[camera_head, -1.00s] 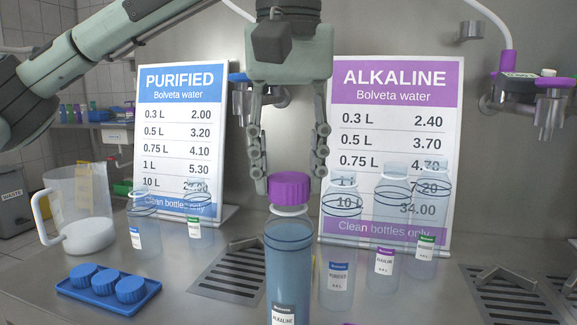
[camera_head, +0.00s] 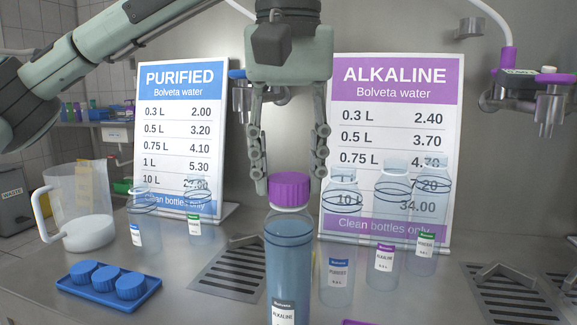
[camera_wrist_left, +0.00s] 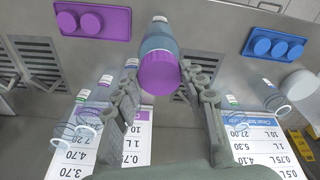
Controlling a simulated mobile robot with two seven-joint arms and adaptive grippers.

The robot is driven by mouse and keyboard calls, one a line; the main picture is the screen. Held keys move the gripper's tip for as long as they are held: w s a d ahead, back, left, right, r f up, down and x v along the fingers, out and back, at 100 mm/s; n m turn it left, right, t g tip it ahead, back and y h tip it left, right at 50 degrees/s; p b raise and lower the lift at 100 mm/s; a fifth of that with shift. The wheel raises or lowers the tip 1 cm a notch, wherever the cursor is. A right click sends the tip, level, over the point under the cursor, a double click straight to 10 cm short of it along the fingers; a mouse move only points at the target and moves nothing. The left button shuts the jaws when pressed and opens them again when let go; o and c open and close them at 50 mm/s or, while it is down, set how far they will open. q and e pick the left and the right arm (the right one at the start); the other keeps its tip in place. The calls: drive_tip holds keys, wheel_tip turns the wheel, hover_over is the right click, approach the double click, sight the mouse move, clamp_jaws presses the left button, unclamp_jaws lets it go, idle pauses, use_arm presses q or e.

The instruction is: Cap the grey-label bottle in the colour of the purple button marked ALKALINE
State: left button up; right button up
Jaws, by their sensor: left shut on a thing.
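The grey-label bottle (camera_head: 289,258), filled with bluish water, stands upright at the front centre; its dark grey label reads ALKALINE. A ribbed purple cap (camera_head: 289,188) sits at its mouth, looking level. My left gripper (camera_head: 290,185) comes down from above with one finger on each side of the cap and is shut on it. In the left wrist view the cap (camera_wrist_left: 159,73) shows at the fingertips of my left gripper (camera_wrist_left: 162,90), with the bottle (camera_wrist_left: 158,38) beyond. How far the cap is threaded cannot be told. The purple ALKALINE button is not clearly readable. My right gripper is not in view.
Several clear bottles with blue, green and purple labels, one of them purple-labelled (camera_head: 384,258), stand behind. A blue tray (camera_head: 108,303) of blue caps and a jug (camera_head: 80,215) are at left. A purple tray (camera_wrist_left: 92,35) holds purple caps. Price signs (camera_head: 392,85) stand behind.

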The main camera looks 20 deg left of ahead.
use_arm(q)
drive_tip(key=shift+f, duration=0.15)
idle(0.4)
drive_tip(key=o, duration=1.2)
drive_tip(key=shift+p, duration=0.3)
drive_tip(key=shift+o, duration=0.3)
drive_tip(key=o, duration=0.5)
drive_tip(key=shift+r, duration=0.2)
wheel_tip(320, 180, up, 2)
drive_tip(key=p, duration=0.2)
drive_tip(key=shift+p, duration=0.3)
drive_tip(key=shift+r, duration=1.95)
